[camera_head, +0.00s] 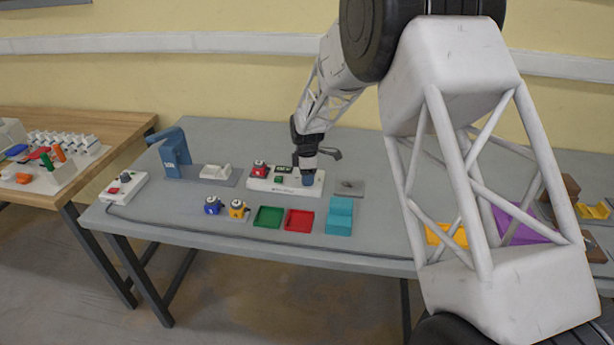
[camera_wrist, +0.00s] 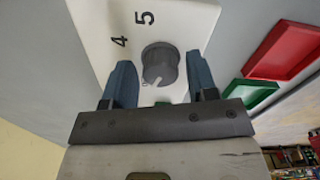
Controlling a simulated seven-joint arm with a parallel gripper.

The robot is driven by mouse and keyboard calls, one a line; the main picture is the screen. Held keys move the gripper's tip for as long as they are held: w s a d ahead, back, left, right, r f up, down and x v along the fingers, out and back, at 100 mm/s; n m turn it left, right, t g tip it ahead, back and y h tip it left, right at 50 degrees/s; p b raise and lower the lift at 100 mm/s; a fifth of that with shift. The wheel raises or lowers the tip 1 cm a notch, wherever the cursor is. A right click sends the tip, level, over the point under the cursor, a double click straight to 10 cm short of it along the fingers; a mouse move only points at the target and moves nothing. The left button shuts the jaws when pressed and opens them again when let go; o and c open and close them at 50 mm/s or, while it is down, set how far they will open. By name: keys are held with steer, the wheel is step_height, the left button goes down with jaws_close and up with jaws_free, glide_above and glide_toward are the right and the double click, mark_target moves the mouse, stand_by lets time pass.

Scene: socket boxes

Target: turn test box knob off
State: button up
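The test box (camera_head: 285,188) is a long white box in the middle of the grey table. Its knob (camera_wrist: 160,62) is round and dark grey, with a light pointer line toward the lower edge of the wrist view. The figures 4 and 5 are printed beside it; any other marks near the pointer are too small or hidden to read. My gripper (camera_head: 307,178) is over the right end of the box. In the wrist view my gripper (camera_wrist: 161,78) is open, with one blue finger on each side of the knob and visible gaps between. In the head view the fingers hide the knob.
Green (camera_head: 268,216) and red (camera_head: 299,220) trays and a teal block (camera_head: 339,215) lie in front. Blue (camera_head: 212,205) and yellow (camera_head: 237,208) socket boxes stand front left. A grey plate (camera_head: 351,188) is to the right.

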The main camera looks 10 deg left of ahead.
steer(key=shift+o, duration=0.2)
steer(key=shift+r, duration=3.85)
steer(key=shift+d+r, duration=0.1)
steer(key=shift+s+d+r, duration=0.15)
steer(key=shift+d+r, duration=0.05)
steer(key=shift+d, duration=0.05)
steer(key=s+d+r+m+t, duration=0.1)
steer(key=s+d+r+m, duration=0.9)
steer(key=s+d+r, duration=0.85)
steer(key=s+d+m, duration=0.3)
steer(key=s+d, duration=0.1)
steer(key=s, duration=0.6)
steer(key=s+d+m+t, duration=0.1)
steer(key=s+d+m, duration=0.3)
steer(key=s, duration=0.7)
steer(key=s+d+f+m, duration=0.1)
steer(key=s+d+m, duration=0.3)
steer(key=s, duration=0.6)
steer(key=shift+s+d+t, duration=0.25)
steer(key=shift+d+t, duration=0.05)
steer(key=shift+d, duration=0.8)
